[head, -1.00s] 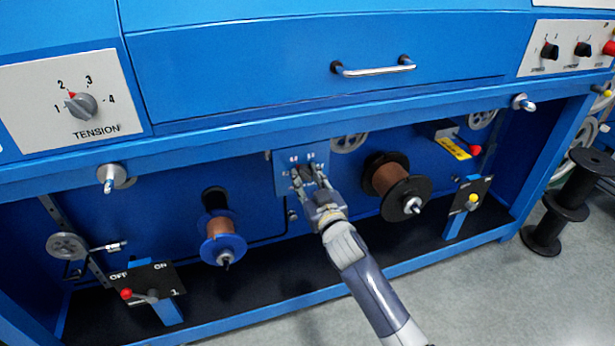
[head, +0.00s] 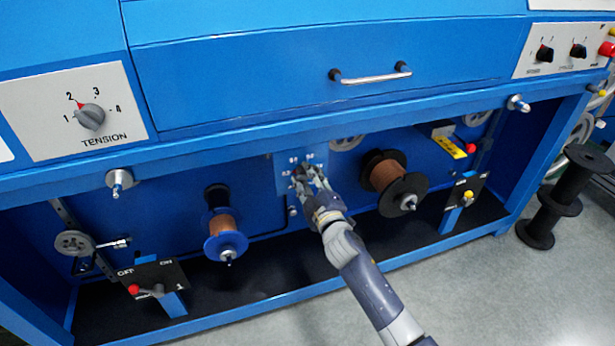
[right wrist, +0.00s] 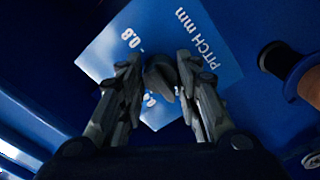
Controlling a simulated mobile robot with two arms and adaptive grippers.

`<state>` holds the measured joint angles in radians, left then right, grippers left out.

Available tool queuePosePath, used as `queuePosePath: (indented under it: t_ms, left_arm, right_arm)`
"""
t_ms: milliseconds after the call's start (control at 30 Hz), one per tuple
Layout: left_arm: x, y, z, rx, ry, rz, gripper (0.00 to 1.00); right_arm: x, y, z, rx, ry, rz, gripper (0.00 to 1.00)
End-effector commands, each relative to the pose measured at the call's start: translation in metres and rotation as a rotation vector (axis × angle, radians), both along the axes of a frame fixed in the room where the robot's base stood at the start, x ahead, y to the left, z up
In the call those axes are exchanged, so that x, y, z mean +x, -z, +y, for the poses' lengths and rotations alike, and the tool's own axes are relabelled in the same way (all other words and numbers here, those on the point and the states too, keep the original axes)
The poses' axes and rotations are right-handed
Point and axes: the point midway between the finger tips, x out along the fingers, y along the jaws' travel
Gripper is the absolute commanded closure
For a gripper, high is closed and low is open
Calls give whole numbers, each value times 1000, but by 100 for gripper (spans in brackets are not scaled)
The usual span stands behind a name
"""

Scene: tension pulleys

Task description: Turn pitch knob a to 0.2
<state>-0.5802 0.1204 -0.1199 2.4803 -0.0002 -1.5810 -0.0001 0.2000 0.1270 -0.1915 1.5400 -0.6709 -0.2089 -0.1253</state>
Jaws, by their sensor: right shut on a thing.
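The pitch knob (right wrist: 160,76) is small and dark, and sits on a light blue panel marked "PITCH mm" (right wrist: 112,48) in the right wrist view. The marks 0.8 and one partly hidden number show there. In the head view this panel (head: 283,186) is on the recessed back wall, below the drawer. My right gripper (head: 309,178) reaches up to it, its fingers around the knob. In the right wrist view the fingers of my right gripper (right wrist: 163,72) are closed on both sides of the knob. The knob's exact setting cannot be read. My left gripper is not in view.
A blue frame beam (head: 300,135) runs just above the panel. A copper spool with blue flange (head: 226,243) stands to the left, a black-flanged spool (head: 392,183) close to the right. A tension knob (head: 90,117) and a drawer handle (head: 370,77) are higher up.

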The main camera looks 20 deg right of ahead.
Motion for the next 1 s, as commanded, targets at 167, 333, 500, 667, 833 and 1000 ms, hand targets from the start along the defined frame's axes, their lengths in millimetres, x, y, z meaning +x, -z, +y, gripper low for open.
queuePosePath:
  t_ms: [167,333,500,667,833,1000]
  left_arm:
    - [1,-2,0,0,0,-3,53]
    - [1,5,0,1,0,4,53]
    - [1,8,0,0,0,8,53]
    - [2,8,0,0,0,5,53]
    - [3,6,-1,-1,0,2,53]
    - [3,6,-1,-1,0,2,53]
  right_arm:
    - [0,0,1,-72,-3,-2,93]
    - [0,0,1,-105,-3,-3,93]
    - [0,1,1,-118,-3,-4,93]
    - [0,1,1,-118,-3,-4,93]
    - [0,1,1,-118,-2,-3,62]
    - [0,1,1,-117,-2,-3,48]
